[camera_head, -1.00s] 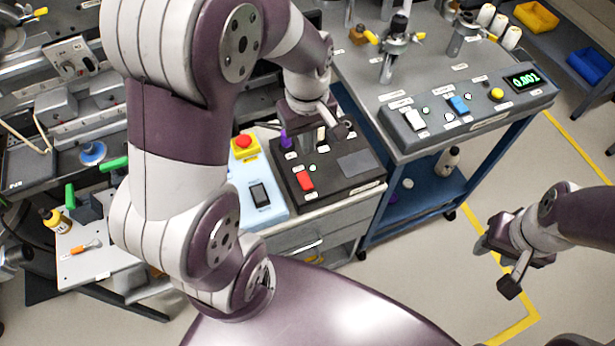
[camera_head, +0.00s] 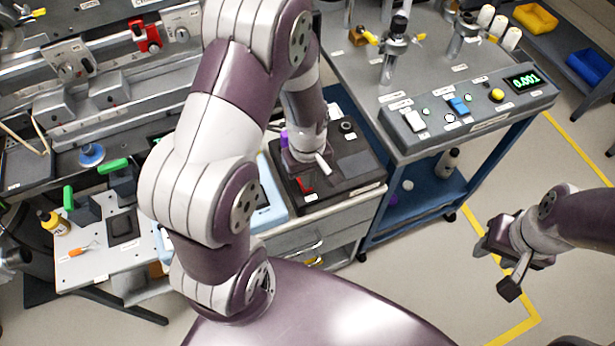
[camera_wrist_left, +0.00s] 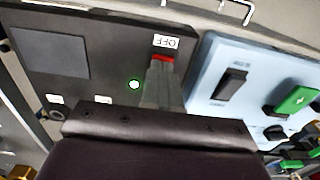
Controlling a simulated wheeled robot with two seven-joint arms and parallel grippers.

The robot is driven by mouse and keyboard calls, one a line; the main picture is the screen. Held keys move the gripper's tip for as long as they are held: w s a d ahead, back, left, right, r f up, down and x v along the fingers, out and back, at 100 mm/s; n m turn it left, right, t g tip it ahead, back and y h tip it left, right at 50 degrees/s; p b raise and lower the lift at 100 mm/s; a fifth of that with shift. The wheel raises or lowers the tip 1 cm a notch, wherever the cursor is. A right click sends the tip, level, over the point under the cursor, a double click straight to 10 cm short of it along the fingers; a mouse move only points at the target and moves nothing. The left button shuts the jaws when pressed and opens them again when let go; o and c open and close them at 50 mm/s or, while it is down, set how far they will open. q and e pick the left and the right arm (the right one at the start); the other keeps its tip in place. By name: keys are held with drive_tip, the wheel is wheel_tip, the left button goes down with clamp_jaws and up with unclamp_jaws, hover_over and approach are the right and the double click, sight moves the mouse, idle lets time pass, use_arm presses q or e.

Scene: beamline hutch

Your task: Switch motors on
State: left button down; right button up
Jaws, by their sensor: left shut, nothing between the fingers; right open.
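A black control box (camera_head: 352,168) stands on the drawer cabinet. Its red rocker switch (camera_head: 306,184) shows just below my left gripper (camera_head: 304,176). In the left wrist view my left gripper (camera_wrist_left: 161,84) is shut and empty, its fingertips over the red switch (camera_wrist_left: 163,58), hiding most of it. An OFF label (camera_wrist_left: 165,42) lies just beyond the switch. I cannot tell whether the fingers touch it. A green lamp (camera_wrist_left: 134,84) beside the fingers is lit. My right gripper (camera_head: 497,246) is open and empty over the floor at the right.
A light blue box (camera_wrist_left: 222,78) with a black rocker (camera_wrist_left: 230,84) stands beside the black box, with a green-topped part (camera_wrist_left: 292,103) further right. A grey control panel (camera_head: 470,112) with a lit display sits on the blue cart.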

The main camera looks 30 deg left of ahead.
use_arm(q)
drive_tip(key=shift+f, duration=0.35)
drive_tip(key=shift+s+d+f, duration=0.1)
drive_tip(key=shift+f, duration=0.1)
drive_tip(key=shift+s, duration=0.2)
drive_tip(key=shift+w, duration=0.1)
